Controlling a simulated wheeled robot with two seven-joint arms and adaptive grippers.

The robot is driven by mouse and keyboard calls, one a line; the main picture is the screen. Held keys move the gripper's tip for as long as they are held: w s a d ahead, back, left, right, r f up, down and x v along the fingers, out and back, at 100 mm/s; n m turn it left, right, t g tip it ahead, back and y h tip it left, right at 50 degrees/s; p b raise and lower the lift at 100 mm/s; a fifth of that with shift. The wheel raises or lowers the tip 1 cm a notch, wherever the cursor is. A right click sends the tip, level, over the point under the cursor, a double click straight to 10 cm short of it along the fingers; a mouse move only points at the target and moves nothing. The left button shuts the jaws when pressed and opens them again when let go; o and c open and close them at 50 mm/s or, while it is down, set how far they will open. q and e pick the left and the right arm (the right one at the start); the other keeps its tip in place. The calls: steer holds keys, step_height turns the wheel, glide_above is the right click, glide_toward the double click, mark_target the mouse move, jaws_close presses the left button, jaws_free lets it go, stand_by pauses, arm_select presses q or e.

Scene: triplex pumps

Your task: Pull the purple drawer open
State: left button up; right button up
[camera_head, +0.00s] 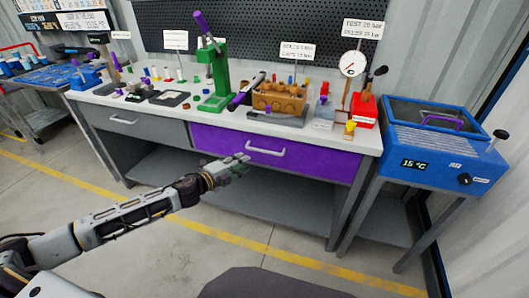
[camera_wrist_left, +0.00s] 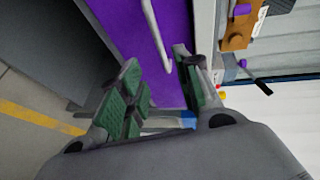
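The purple drawer (camera_head: 325,164) is under the right half of the workbench top and looks closed, its front flush with the bench. Its pale bar handle (camera_head: 266,151) runs across the front. In the left wrist view, the purple front (camera_wrist_left: 118,22) and the handle (camera_wrist_left: 157,32) show beyond the fingers. My left gripper (camera_head: 243,161) is in front of the drawer, just left of the handle. Its green-padded fingers (camera_wrist_left: 156,60) are spread, with the near end of the handle between their tips in that view; I cannot tell the depth gap. My right gripper is not in view.
A grey drawer (camera_head: 125,119) is left of the purple one. The bench top holds a green press (camera_head: 216,75), a wooden block (camera_head: 279,100) and a gauge (camera_head: 352,64). A blue bath (camera_head: 432,145) stands at the right. The floor before the drawer is clear.

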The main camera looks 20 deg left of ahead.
arm_select(q)
steer(key=shift+w, duration=0.15)
glide_toward(264, 151)
steer(key=shift+w, duration=1.25)
steer(key=x, duration=0.5)
steer(key=b+x, duration=0.1)
steer(key=x, duration=0.2)
steer(key=shift+s+d+f, duration=0.15)
steer(key=shift+d+f, duration=0.2)
steer(key=shift+f, duration=0.05)
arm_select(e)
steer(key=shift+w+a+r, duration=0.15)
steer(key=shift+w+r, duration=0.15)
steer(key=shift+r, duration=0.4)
arm_select(q)
steer(key=shift+c, duration=0.2)
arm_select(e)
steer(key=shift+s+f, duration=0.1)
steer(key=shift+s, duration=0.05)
arm_select(q)
jaws_close()
